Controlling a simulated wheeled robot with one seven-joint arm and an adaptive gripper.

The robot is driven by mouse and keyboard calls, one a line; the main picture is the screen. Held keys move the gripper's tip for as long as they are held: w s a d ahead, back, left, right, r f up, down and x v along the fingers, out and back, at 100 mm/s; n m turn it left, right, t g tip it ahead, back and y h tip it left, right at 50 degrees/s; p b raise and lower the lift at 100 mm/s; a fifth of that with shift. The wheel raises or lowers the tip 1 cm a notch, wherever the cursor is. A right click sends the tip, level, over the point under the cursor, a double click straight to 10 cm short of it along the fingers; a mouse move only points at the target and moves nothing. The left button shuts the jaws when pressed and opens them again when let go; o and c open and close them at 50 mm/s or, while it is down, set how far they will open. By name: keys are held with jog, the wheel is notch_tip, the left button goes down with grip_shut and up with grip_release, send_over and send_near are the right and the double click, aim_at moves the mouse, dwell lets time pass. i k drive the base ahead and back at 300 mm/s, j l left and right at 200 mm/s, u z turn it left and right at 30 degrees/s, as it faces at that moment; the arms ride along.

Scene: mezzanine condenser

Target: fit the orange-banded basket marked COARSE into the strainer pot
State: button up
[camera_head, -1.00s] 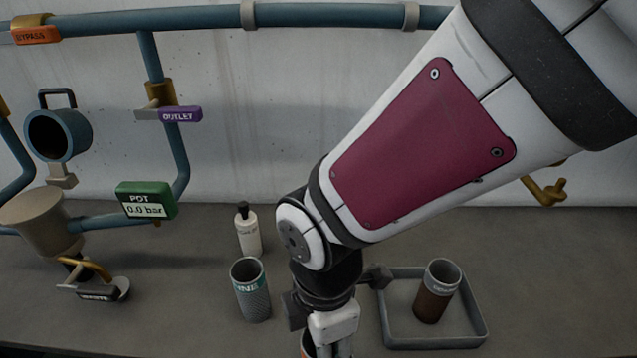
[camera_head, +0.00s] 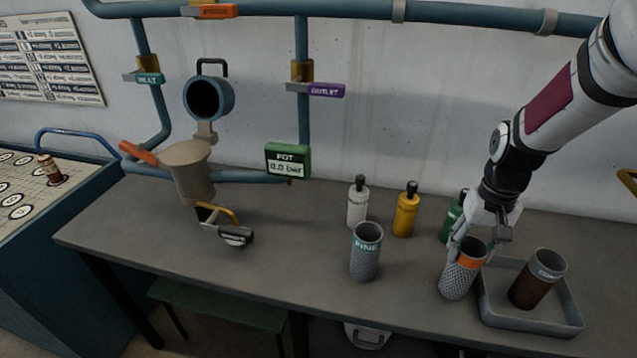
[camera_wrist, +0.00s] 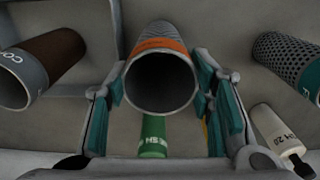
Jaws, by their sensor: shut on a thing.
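The orange-banded basket (camera_head: 459,279) is a grey mesh cylinder with an open top; no word on its band can be read. My gripper (camera_head: 470,240) is shut on its upper part, with a finger on each side. In the wrist view the basket (camera_wrist: 162,82) sits between the fingers of my gripper (camera_wrist: 160,90), its dark mouth facing the camera. The basket is upright, at the left of the grey tray; I cannot tell if it touches the table. The strainer pot (camera_head: 190,175) is a beige vessel at left, its top hidden from this angle. A round blue lid (camera_head: 209,97) stands raised behind it.
A teal-banded FINE basket (camera_head: 366,255) stands mid-table. White (camera_head: 357,204), yellow (camera_head: 405,212) and green (camera_head: 452,222) bottles stand behind. The grey tray (camera_head: 550,325) holds a brown-filled basket (camera_head: 533,284). A yellow-handled drain valve (camera_head: 222,222) sits below the pot. Table between pot and FINE basket is clear.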

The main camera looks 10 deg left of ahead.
aim_at(187, 161)
jog(key=j+z, duration=0.15)
jog(key=j, duration=0.35)
jog(key=k+j+z, duration=0.15)
jog(key=j, duration=0.35)
jog(key=k+j+z, duration=0.15)
jog(key=j, duration=0.3)
jog(key=j+z, duration=0.15)
jog(key=j, duration=0.35)
jog(key=k, duration=0.05)
